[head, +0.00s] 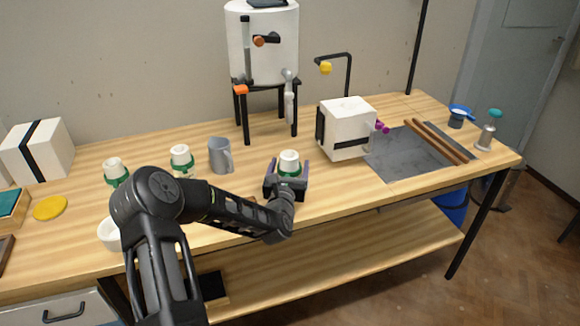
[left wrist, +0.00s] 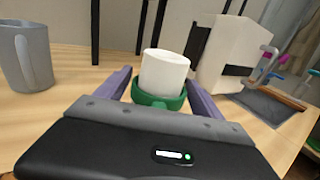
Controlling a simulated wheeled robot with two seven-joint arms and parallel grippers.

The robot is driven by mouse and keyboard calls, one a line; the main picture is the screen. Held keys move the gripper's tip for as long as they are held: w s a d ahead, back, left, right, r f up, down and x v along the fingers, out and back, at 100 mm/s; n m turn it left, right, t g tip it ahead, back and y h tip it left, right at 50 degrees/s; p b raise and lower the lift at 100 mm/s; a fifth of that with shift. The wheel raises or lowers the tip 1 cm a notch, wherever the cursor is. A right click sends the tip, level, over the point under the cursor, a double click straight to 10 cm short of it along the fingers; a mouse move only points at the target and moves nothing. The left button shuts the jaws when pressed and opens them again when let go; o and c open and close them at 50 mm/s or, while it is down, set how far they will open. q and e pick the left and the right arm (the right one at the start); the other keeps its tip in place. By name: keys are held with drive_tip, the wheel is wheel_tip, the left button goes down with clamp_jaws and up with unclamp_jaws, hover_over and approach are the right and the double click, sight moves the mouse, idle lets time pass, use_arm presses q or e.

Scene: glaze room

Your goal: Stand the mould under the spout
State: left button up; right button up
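A white cup-shaped mould (head: 289,158) with a green band round its lower part stands upright near the table's front edge; it also shows in the left wrist view (left wrist: 164,72). My left gripper (head: 288,172) has its fingers apart on either side of it, with narrow gaps visible beside the green band. Two similar white-and-green pieces (head: 181,157) (head: 115,170) stand to the left. Behind, a white tank (head: 263,45) on a black stand has an orange-tipped pipe (head: 241,88) and a grey spout (head: 289,88) at its front. My right gripper is not in view.
A grey mug (head: 220,156) stands left of the gripper. A black stand with a yellow end (head: 326,68) rises behind. Table under the tank looks clear.

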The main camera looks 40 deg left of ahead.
use_arm(q)
drive_tip(key=shift+o, duration=0.4)
drive_tip(key=b+v, duration=0.1)
drive_tip(key=v, duration=1.1)
drive_tip(key=shift+d+f, duration=0.1)
